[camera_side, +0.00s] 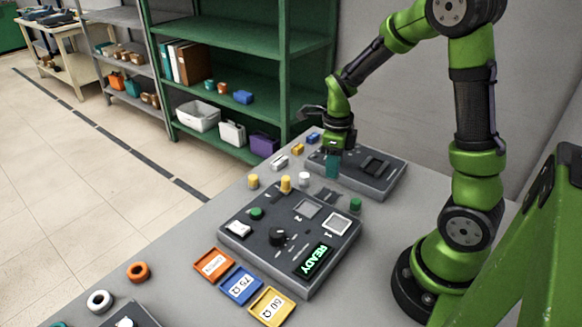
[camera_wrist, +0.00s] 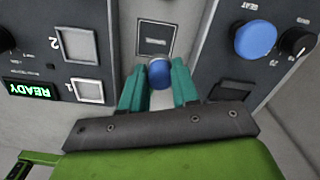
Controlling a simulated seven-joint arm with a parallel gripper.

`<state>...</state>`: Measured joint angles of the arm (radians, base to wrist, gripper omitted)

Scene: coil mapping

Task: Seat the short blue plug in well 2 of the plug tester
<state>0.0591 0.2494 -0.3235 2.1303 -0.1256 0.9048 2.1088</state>
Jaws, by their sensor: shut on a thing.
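The plug tester (camera_side: 290,238) is a dark grey box with a lit green READY display. Well 2 (camera_side: 307,208) is a pale square on its top, farther from the display than well 1 (camera_side: 336,225). Both wells look empty; well 2 (camera_wrist: 78,45) also shows at left in the wrist view. My gripper (camera_side: 332,168) has teal fingers and is beyond the tester, close to a second grey box. In the wrist view my gripper (camera_wrist: 159,82) is shut on the short blue plug (camera_wrist: 159,73), its round top between the fingertips. The side view hides this plug.
The second grey box (camera_side: 385,182) carries a large blue round cap (camera_wrist: 255,40) and a black knob. A small dark plate (camera_wrist: 155,40) lies between the boxes. White (camera_side: 304,179), yellow (camera_side: 286,184) and green (camera_side: 355,204) pegs stand around the tester. Label trays (camera_side: 240,285) lie in front.

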